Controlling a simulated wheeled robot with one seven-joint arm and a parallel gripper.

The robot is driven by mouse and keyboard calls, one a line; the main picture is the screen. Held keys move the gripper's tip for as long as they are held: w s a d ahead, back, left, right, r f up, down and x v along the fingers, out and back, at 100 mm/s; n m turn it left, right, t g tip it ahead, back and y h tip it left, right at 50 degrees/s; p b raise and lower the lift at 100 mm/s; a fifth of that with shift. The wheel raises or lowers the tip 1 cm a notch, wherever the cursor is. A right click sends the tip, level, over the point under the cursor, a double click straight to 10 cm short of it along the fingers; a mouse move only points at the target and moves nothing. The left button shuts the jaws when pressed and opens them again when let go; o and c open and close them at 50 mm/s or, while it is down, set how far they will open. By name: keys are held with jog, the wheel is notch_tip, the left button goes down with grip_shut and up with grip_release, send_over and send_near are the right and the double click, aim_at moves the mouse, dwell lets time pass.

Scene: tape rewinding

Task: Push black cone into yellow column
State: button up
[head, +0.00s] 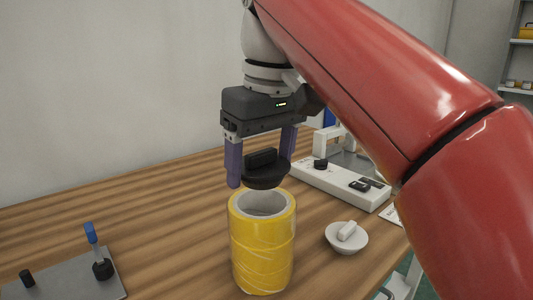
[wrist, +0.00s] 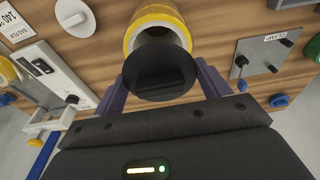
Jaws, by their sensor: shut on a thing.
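The black cone (head: 266,178) is a dark disc with a raised bar handle on top. My gripper (head: 261,168) is shut on it, with purple fingers on either side of the handle. It hangs just above the open top of the yellow column (head: 262,245), with a small gap in the head view. The column is an upright yellow cylinder with a pale rim and a hollow centre. In the wrist view the black cone (wrist: 160,72) covers part of the column's opening, and the yellow rim (wrist: 158,17) shows beyond it. The cone's underside is hidden.
A white cone with a handle (head: 347,237) lies right of the column. A white machine with black knobs (head: 340,182) stands behind it. A grey plate with a blue-handled clamp (head: 75,277) is at the front left. The wooden table (head: 160,215) is clear left of the column.

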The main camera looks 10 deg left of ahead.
aim_at(262, 185)
dwell(0.5)
jog(key=shift+f+b, duration=1)
jog(key=shift+f, duration=0.3)
jog(key=shift+f, duration=0.15)
jog(key=shift+f+b, duration=0.55)
jog(key=shift+f, duration=0.1)
